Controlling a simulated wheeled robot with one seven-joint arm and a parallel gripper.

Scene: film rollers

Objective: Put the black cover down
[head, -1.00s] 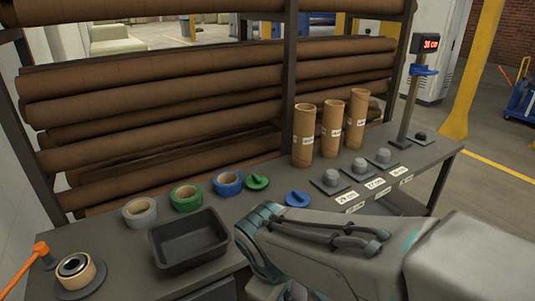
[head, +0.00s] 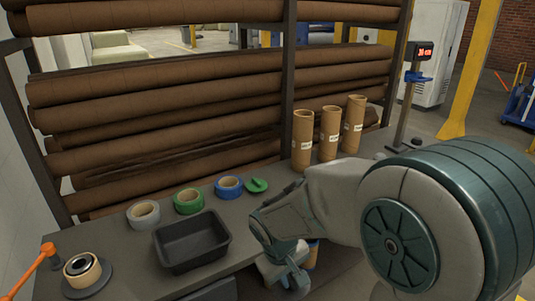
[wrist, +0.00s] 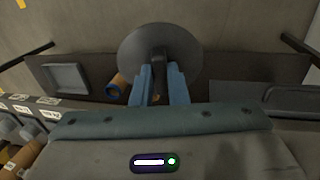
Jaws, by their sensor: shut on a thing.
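The black cover (wrist: 145,45) is a dark round disc with a raised handle in the wrist view. My gripper (wrist: 158,82) is shut on that handle, with one blue finger on each side. The disc lies just beyond the fingertips and hides part of what is behind it. In the head view my arm reaches to the bench's front edge, and I cannot make out the cover there.
The bench holds a black tray (head: 222,244), grey tape (head: 144,222), green tape (head: 188,208), blue tape (head: 229,195) and a green cover (head: 256,185). Three cardboard tubes (head: 330,133) stand behind my arm. A roll on a dark base (head: 88,286) sits at front left.

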